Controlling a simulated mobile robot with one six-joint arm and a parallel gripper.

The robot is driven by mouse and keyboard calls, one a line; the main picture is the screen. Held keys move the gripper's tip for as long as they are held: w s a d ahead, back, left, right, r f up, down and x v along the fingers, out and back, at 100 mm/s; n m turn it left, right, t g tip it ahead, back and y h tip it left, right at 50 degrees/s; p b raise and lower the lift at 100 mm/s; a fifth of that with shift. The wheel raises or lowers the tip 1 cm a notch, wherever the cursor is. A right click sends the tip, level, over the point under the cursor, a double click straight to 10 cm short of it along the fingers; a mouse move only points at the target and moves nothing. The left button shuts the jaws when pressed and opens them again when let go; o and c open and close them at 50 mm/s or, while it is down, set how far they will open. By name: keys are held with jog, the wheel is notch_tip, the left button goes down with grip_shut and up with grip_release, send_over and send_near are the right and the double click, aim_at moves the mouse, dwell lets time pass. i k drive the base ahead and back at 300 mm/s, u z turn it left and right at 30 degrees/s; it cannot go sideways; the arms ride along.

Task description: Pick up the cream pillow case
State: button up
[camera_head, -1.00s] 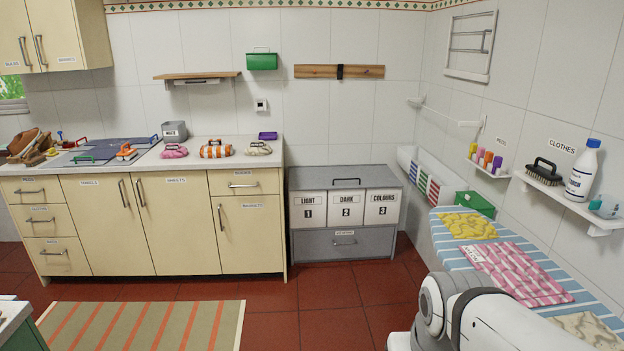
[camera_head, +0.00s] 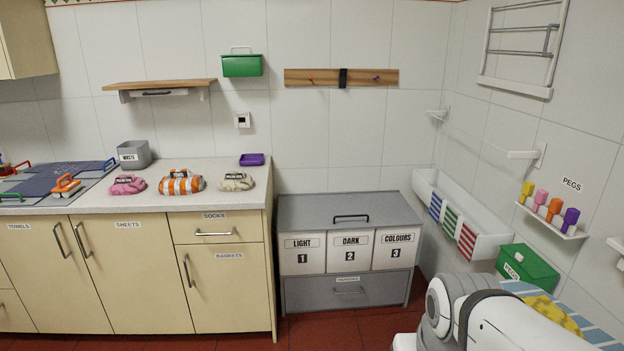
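A cream folded cloth bundle (camera_head: 236,181) lies on the right end of the counter, beside an orange-and-white striped bundle (camera_head: 181,183) and a pink bundle (camera_head: 127,185). I cannot tell whether the cream bundle is the pillow case. A yellow cloth (camera_head: 553,313) lies on the blue striped board (camera_head: 590,327) at the lower right, partly hidden by my white arm. Any other cloth on that board is out of view or hidden. My gripper is not in view.
A grey cabinet (camera_head: 345,210) with bins marked light, dark and colours stands right of the counter. A green pegs box (camera_head: 528,268) and a white wall trough (camera_head: 462,225) are at the right. A little red floor (camera_head: 335,330) shows in front.

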aim_at(237, 181)
jog(key=u, duration=0.2)
jog(key=i, duration=1.6)
jog(key=u, duration=0.4)
jog(key=i, duration=1.5)
jog(key=u, duration=0.3)
